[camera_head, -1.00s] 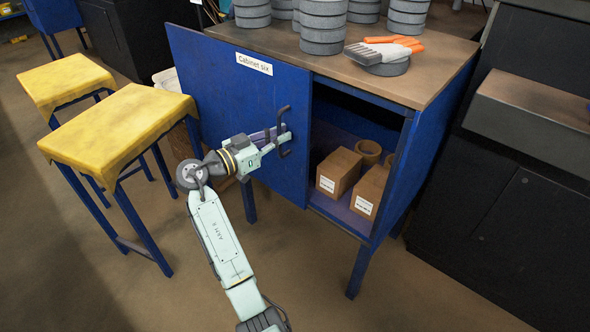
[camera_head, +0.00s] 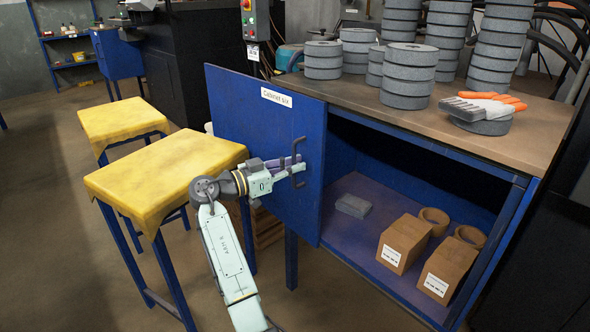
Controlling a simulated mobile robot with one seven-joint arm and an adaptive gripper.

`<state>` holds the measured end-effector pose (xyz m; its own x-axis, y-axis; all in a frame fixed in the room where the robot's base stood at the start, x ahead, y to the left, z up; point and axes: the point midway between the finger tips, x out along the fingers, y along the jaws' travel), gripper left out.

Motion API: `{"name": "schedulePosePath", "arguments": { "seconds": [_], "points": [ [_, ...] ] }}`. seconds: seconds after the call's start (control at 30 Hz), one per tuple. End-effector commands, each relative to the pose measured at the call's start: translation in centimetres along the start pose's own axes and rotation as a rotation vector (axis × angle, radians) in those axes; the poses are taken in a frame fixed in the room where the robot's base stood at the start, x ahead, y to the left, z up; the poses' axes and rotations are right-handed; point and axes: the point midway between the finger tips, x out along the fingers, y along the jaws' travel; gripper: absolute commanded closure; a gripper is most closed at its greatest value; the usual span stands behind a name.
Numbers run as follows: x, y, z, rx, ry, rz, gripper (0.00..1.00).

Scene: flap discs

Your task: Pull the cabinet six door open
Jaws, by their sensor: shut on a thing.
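The blue cabinet six door (camera_head: 255,140) carries a white "Cabinet six" label and stands open to the left of the blue cabinet (camera_head: 525,195). It has a dark handle (camera_head: 298,160) near its right edge. My gripper (camera_head: 292,168) is at the handle and shut on it. The fingers partly overlap the handle, so the exact contact is hard to see. The wide opening shows the cabinet's inside, with two cardboard boxes (camera_head: 404,243), tan rings (camera_head: 434,220) and a grey block (camera_head: 353,205) on its floor.
Stacks of grey discs (camera_head: 408,75) and an orange-and-grey glove (camera_head: 485,104) on a disc lie on the cabinet top. A yellow-topped stool (camera_head: 165,175) stands close to the left of the door and my arm, with another (camera_head: 120,122) behind it. Floor in front is clear.

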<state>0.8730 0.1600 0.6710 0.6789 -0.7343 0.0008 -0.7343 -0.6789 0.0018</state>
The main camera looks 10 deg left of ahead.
Motion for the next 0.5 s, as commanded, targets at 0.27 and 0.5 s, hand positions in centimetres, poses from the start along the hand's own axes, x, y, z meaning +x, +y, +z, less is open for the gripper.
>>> {"name": "schedulePosePath", "arguments": {
  "seconds": [0.27,0.5],
  "points": [
    [-0.12,-0.07,0.07,-0.001,-0.001,-0.002,1.0],
    [-0.07,-0.03,0.06,-0.001,-0.001,-0.001,0.78]
  ]
}}
